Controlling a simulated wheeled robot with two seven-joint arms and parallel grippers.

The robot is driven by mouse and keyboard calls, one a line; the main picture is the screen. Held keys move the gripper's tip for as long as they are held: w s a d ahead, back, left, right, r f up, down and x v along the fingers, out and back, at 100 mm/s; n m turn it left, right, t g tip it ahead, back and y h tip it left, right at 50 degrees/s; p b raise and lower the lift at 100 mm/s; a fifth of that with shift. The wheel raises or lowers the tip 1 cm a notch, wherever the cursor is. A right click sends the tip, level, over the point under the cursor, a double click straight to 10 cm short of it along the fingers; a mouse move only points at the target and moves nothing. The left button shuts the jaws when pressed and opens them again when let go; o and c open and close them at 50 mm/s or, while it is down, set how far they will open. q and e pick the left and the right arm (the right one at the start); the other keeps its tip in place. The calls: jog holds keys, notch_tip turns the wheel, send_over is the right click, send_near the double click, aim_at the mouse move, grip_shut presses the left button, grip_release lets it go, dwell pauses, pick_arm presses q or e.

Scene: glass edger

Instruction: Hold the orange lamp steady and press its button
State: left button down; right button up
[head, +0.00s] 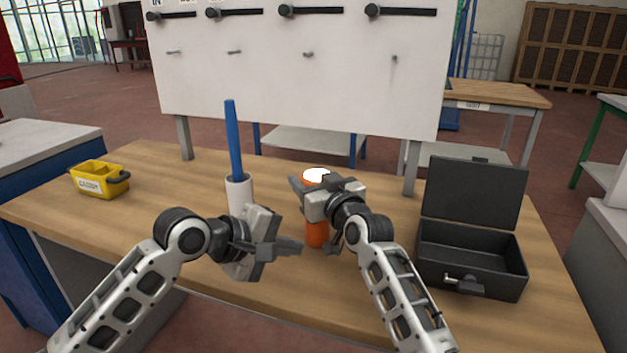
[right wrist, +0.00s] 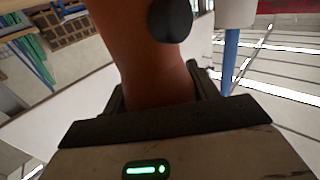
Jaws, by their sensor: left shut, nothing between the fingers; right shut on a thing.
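The orange lamp (head: 317,235) is upright at the middle of the table, with a white top (head: 316,175). My right gripper (head: 312,200) is shut around its upper body. In the right wrist view the lamp body (right wrist: 140,60) rises between the fingers, and a dark round knob (right wrist: 170,20), possibly the button, sticks out of its side. My left gripper (head: 297,247) is shut and empty, its fingertips just left of the lamp's lower part in the head view. Whether they touch the lamp cannot be told. The right gripper hides part of the lamp.
A white holder (head: 238,190) with a blue rod (head: 233,135) stands left of the lamp, behind my left gripper. A yellow caddy (head: 100,180) is at the far left. An open black case (head: 471,255) is at right. A white board (head: 300,75) stands along the back.

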jog(key=o, duration=1.1)
jog(key=shift+o, duration=0.2)
jog(key=shift+s, duration=0.1)
